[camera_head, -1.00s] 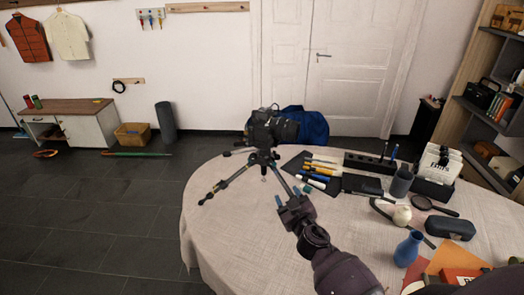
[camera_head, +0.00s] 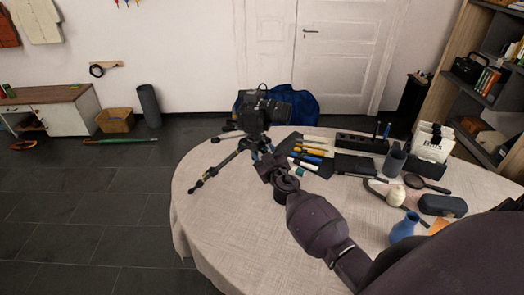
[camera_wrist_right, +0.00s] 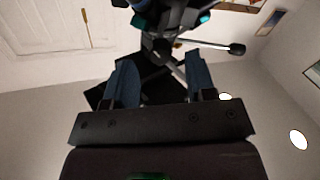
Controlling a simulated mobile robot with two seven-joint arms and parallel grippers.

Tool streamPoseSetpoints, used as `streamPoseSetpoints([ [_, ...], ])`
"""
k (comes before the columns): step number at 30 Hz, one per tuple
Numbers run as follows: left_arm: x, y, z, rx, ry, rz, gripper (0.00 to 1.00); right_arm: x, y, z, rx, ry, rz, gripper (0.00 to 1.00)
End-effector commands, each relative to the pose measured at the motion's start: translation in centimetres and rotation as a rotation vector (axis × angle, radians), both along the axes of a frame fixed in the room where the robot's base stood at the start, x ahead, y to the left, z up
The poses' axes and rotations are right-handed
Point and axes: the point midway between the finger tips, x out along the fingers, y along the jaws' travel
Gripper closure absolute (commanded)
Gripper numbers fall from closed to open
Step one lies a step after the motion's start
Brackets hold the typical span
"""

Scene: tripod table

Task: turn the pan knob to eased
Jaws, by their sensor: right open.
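The tripod (camera_head: 222,168) stands on the round table, with a black camera (camera_head: 266,108) on top. My right gripper (camera_head: 259,157) is at the tripod head, on its near side; its fingertips are hard to make out there. In the right wrist view, my right gripper (camera_wrist_right: 161,75) is open, its two blue-grey fingers on either side of the dark tripod head (camera_wrist_right: 160,45). My left gripper is not in view.
Pens (camera_head: 312,151), a black organizer (camera_head: 360,143), a dark cup (camera_head: 394,162) and a blue vase (camera_head: 404,227) stand or lie right of the tripod. The table's (camera_head: 225,235) front left is clear. A blue bag (camera_head: 300,104) is behind the table.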

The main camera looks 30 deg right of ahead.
Motion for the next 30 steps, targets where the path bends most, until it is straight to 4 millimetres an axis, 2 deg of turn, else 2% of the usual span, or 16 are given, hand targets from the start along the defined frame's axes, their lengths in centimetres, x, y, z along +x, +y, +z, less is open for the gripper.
streamPoseSetpoints([
  [6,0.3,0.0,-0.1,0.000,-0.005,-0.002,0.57,1.8,-0.3,-0.1,0.000,0.001,0.001,0.49],
  [17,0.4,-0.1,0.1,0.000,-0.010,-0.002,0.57,2.1,-0.4,0.0,0.000,0.000,0.000,0.49],
  [27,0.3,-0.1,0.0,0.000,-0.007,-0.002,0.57,2.1,-0.4,0.0,0.000,0.000,0.000,0.99],
  [30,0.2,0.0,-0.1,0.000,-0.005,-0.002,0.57,2.1,-0.4,0.0,-0.002,0.000,0.000,0.99],
])
